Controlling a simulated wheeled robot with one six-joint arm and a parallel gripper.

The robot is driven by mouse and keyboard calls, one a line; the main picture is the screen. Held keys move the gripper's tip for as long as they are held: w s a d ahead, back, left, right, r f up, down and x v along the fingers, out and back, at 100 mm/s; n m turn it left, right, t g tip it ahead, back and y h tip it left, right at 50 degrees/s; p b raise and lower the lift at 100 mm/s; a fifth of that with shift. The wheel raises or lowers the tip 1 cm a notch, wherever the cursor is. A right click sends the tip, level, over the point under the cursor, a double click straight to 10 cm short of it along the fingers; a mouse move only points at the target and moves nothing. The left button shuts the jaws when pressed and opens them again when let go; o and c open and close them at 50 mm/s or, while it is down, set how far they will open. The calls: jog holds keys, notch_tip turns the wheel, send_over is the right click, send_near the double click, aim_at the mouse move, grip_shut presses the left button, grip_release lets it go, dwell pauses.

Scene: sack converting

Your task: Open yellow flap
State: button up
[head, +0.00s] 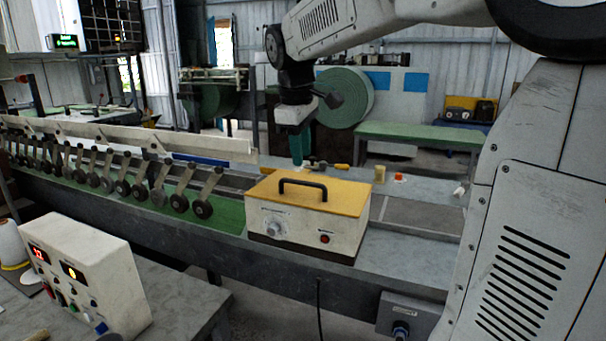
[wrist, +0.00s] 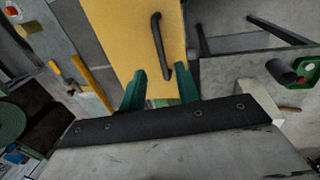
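The yellow flap (head: 315,190) is the flat lid of a cream box (head: 300,232) on the grey bench, and it lies closed. A black bar handle (head: 303,188) stands on it. My gripper (head: 298,163) points down behind the lid's back edge in the head view, apart from the handle. In the wrist view its green fingers (wrist: 161,74) are spread with nothing held between them. The yellow flap (wrist: 128,35) fills the upper middle there, and the handle (wrist: 160,42) runs down toward the gap between the fingers. The fingers' height above the lid is hard to tell.
A row of rollers on arms (head: 130,180) runs left of the box. Behind it lie a yellow-handled tool (head: 330,166), a tan spool (head: 380,173) and an orange-capped item (head: 399,177). A control box (head: 90,275) stands front left. The bench right of the box is mostly clear.

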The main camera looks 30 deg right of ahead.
aim_at(303, 183)
jog(key=f, duration=0.4)
jog(key=d+f, duration=0.1)
jog(key=f, duration=0.1)
jog(key=shift+w+f, duration=0.15)
jog(key=shift+w, duration=0.1)
jog(key=shift+c, duration=0.3)
grip_shut()
